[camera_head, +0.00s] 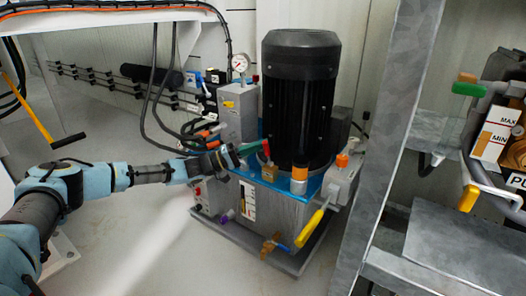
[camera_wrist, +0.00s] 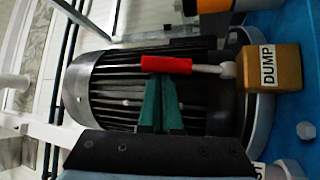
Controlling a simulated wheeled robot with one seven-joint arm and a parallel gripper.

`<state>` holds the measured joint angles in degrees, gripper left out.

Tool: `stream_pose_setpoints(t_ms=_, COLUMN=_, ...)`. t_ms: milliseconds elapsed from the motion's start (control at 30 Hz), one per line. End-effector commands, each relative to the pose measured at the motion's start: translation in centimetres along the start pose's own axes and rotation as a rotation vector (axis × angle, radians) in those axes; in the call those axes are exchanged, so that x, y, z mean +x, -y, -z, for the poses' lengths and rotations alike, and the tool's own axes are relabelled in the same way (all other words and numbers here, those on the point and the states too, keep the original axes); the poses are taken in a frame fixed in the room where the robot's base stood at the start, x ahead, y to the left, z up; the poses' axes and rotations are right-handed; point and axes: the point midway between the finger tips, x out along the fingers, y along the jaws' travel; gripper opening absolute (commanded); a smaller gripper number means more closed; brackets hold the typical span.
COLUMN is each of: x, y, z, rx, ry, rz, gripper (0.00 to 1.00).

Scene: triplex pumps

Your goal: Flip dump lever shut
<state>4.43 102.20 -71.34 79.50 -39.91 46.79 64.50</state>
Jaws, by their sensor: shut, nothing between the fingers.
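The dump lever has a red handle (camera_wrist: 166,64) on a pale metal stem, fixed to a brass block (camera_wrist: 268,68) labelled DUMP. In the wrist view the handle points left, away from the block. In the head view the red handle (camera_head: 265,148) stands up from the brass block (camera_head: 269,173) on the pump unit. My gripper (camera_wrist: 161,80) is shut and empty, its green fingers right by the handle; I cannot tell whether they touch it. In the head view my gripper (camera_head: 248,148) reaches in from the left, beside the lever.
A large black motor (camera_head: 298,100) stands close behind the lever. An orange-capped part (camera_head: 299,178) and a yellow-handled lever (camera_head: 311,228) are to its right. A pressure gauge (camera_head: 240,63) and hoses are behind my arm. A grey metal post (camera_head: 385,160) stands further right.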

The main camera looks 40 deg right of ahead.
Motion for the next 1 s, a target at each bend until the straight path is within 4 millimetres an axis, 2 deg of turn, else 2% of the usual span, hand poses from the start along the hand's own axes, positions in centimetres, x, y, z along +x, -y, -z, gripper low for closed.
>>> stream_pose_setpoints(t_ms=33, x=-0.6, y=1.0, z=-0.5, rx=0.026, ry=-0.002, rz=-0.039, gripper=0.00)
stream_pose_setpoints(t_ms=700, x=-3.9, y=2.3, z=-3.5, rx=0.436, ry=0.000, rz=-0.521, gripper=0.00)
stream_pose_setpoints(t_ms=1000, x=-4.8, y=2.9, z=-4.2, rx=0.436, ry=0.001, rz=-0.519, gripper=0.00)
